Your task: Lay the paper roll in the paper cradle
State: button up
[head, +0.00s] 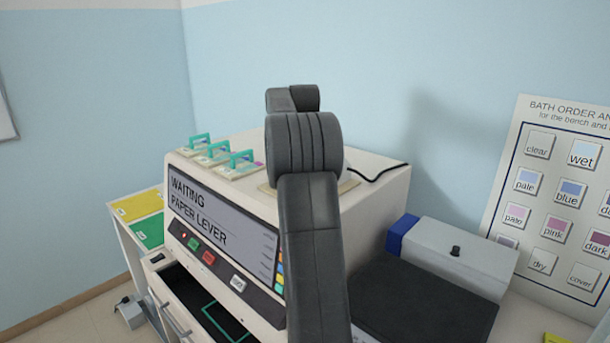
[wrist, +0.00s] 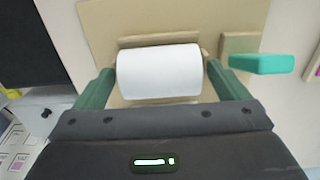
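The white paper roll (wrist: 160,72) lies crosswise in the wrist view, over the beige paper cradle (wrist: 150,41). A cradle bar shows behind the roll and a small part of the cradle shows below it. The roll looks seated between the cradle's ends, though its underside is hidden. My gripper (wrist: 161,72) has one green finger at each end of the roll. The fingers are wide apart, with a narrow gap showing at the right end. In the head view my dark arm hides the gripper, roll and most of the cradle; only the cradle's base edge (head: 348,185) shows.
Teal-handled pieces (head: 241,160) stand on the cream machine (head: 375,187) left of my arm; one teal handle (wrist: 262,64) is close to my right finger. A black cable (head: 380,171) runs behind. A grey box (head: 465,255) stands to the right. The machine's screen reads "WAITING PAPER LEVER".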

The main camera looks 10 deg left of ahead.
jog(key=shift+r, duration=3.9)
